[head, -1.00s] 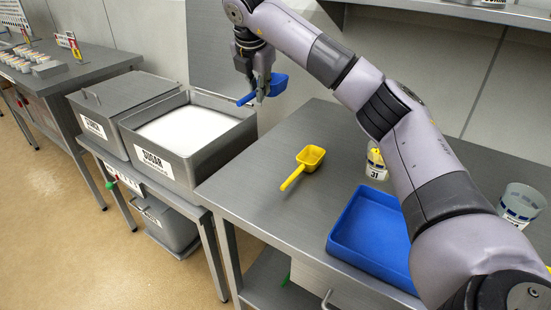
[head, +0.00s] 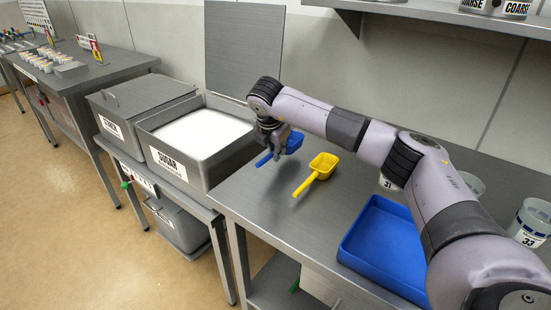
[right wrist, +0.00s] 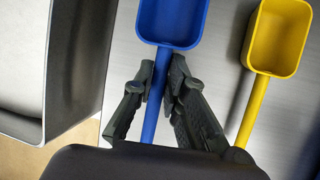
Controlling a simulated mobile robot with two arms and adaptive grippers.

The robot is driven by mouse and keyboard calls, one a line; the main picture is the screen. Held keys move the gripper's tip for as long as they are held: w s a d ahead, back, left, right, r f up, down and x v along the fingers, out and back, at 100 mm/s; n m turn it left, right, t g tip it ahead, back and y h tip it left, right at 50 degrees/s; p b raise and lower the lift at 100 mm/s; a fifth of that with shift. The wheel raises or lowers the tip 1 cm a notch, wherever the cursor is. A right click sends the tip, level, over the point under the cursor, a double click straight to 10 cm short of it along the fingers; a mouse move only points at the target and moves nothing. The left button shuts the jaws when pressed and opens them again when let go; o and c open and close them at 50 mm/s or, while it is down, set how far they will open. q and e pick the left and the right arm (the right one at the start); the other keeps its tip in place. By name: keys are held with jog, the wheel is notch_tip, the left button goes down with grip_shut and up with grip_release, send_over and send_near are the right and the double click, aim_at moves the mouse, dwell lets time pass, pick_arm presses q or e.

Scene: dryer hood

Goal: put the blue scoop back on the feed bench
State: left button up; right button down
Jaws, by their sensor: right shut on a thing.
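The blue scoop (head: 293,143) is in my right gripper (head: 268,150), over the left part of the grey feed bench (head: 255,205). In the right wrist view the gripper (right wrist: 158,95) is shut around the handle of the blue scoop (right wrist: 172,22), and its bowl points away, open side up. The scoop is low over the bench top; I cannot tell whether it touches. A yellow scoop (head: 322,165) lies on the bench just right of it, and shows beside it in the right wrist view (right wrist: 276,40). My left gripper is not in view.
An open sugar bin (head: 180,168) with white contents stands left of the bench, its lid (head: 243,50) raised. A blue tray (head: 350,247) and labelled cups (head: 530,225) are on the right. Bare bench top lies in front of the yellow scoop.

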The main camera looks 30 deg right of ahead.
notch_tip(320, 180, down, 4)
jog(key=shift+r, duration=0.25)
jog(key=c, duration=1.6)
grip_release()
jog(key=b+v, duration=0.1)
jog(key=v, duration=1.1)
jog(key=shift+s+a, duration=0.1)
